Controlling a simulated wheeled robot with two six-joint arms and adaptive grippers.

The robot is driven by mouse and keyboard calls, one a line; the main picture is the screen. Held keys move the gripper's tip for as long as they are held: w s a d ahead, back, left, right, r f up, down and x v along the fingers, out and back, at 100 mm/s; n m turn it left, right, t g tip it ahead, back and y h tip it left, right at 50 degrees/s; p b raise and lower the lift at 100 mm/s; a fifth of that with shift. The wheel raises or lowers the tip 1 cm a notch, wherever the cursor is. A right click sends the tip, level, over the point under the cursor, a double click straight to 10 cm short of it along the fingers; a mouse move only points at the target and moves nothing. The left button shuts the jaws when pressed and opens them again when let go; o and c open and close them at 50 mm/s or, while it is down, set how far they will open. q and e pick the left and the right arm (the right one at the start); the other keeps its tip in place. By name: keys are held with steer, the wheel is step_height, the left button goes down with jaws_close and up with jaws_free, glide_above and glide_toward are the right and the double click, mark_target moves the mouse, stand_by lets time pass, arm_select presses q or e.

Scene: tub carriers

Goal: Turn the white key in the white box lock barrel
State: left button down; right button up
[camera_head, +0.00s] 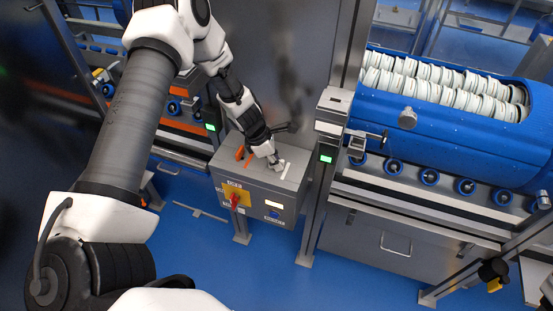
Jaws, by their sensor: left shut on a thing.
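A grey metal control box (222,161) stands on a post in the middle of the view. My left gripper (275,160) reaches down to the right part of its top face. It is shut on a small white piece, which looks like the white key (279,166); the fingers hide much of it. A white strip (287,171) lies beside it on the box top. The lock barrel is hidden under the key and fingers, and I cannot tell how far the key is turned. My right gripper is not in view.
An orange key (239,153) and an orange strip (249,160) are on the box top, left of my gripper. The box front has a red switch (235,201) on a yellow plate and a blue button. A blue tub (450,135) with white discs stands at right.

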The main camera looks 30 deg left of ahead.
arm_select(q)
steer(key=shift+r+m+p, duration=0.15)
steer(key=shift+m+p, duration=0.15)
steer(key=shift+p, duration=0.25)
steer(key=m+g+p, duration=0.1)
steer(key=m+p, duration=0.1)
steer(key=shift+m+h, duration=0.3)
steer(key=shift+m+p, duration=0.3)
steer(key=shift+p, duration=0.1)
steer(key=shift+f+m+g, duration=0.2)
steer(key=shift+m+g, duration=0.1)
